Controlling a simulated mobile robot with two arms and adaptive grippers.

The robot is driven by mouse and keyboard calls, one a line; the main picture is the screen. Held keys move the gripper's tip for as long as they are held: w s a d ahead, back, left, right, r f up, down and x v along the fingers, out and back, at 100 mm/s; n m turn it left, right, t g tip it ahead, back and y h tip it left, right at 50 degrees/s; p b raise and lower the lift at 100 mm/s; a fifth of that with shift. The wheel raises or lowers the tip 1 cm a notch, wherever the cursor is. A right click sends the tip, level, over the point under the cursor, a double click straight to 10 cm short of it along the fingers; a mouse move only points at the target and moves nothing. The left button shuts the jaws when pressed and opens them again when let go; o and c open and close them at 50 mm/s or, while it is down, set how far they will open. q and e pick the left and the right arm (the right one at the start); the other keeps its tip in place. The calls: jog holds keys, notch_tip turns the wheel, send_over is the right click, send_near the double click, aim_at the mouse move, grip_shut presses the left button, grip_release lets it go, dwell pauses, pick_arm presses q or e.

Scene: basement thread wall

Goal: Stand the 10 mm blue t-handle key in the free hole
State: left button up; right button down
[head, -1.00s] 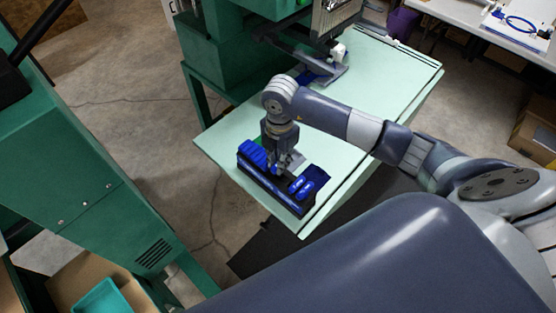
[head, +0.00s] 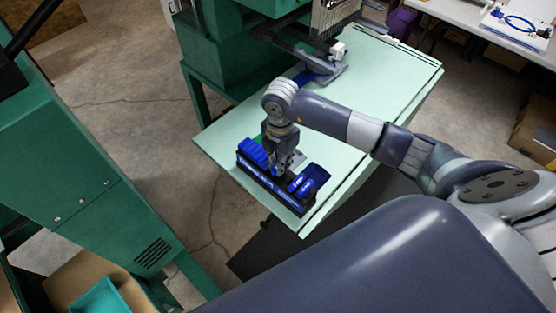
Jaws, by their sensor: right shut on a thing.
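A black rack (head: 262,184) stands on the near end of the pale green table. A row of blue t-handles (head: 252,151) fills its left part, and two blue handles (head: 300,184) show at its right end. My right gripper (head: 281,166) points down over the middle of the rack, between these groups. It is shut on the 10 mm blue t-handle key, which its fingers mostly hide. The free hole is hidden, and I cannot tell whether the key's tip is in it. My left gripper is not in view.
The pale green table (head: 370,90) is mostly clear behind the rack. A green machine (head: 225,55) stands at its far left side. A green cabinet (head: 75,165) stands at the left.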

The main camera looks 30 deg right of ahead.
jog(key=c, duration=1.5)
grip_release()
jog(key=shift+o, duration=0.3)
jog(key=shift+s+r, duration=0.1)
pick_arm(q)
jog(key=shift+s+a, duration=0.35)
pick_arm(e)
notch_tip(320, 180, up, 12)
